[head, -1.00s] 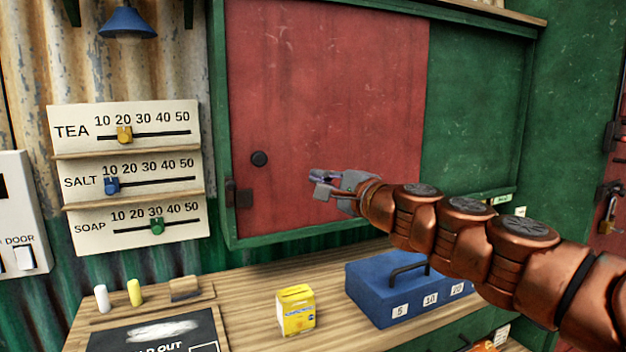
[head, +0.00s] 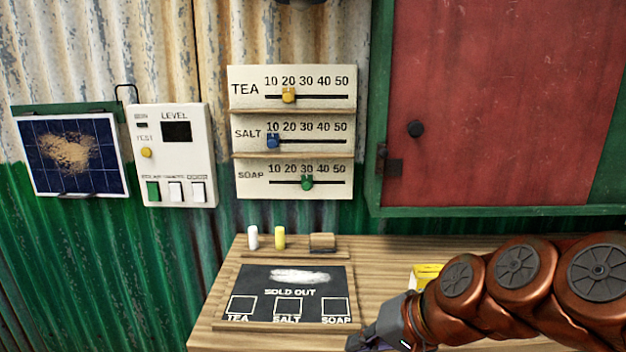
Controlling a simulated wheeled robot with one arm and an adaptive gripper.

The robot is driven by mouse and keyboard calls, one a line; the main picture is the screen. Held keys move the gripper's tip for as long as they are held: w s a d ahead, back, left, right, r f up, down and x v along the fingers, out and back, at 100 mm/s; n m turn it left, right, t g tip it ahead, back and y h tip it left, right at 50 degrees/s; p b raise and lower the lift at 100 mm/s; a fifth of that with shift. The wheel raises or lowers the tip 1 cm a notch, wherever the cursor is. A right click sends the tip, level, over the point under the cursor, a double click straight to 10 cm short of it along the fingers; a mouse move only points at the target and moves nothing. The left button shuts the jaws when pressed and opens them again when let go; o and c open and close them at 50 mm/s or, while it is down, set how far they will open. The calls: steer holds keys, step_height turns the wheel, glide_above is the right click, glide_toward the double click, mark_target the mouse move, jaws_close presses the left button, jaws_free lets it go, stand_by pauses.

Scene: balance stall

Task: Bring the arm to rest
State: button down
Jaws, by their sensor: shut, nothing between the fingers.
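My gripper (head: 362,343) is at the bottom of the head view, low over the front of the wooden counter (head: 385,257). Its fingers are shut and hold nothing, and their tips run close to the bottom edge of the picture. My copper-coloured arm reaches in from the lower right. The gripper is just below and right of the sold-out chalkboard (head: 262,283); I cannot tell whether it touches the counter.
A yellow box (head: 424,272) is partly hidden behind my arm. White chalk (head: 253,237), yellow chalk (head: 280,237) and an eraser (head: 322,242) stand behind the board. The price board (head: 293,110), switch panel (head: 176,160), solar panel (head: 40,165) and red shutter (head: 500,100) are on the wall.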

steer(key=s+d+f+n+g+h, duration=0.2)
steer(key=s+d+f+g+h, duration=0.25)
steer(key=s, duration=0.55)
steer(key=s+d+f+n+g+h, duration=0.1)
steer(key=s+d+f+g+h, duration=0.15)
steer(key=s+d+f, duration=0.6)
step_height(320, 180, up, 19)
steer(key=a+p, duration=0.2)
steer(key=p, duration=1.4)
steer(key=shift+s+r+p, duration=0.15)
steer(key=shift+s+p, duration=0.15)
steer(key=shift+a, duration=0.1)
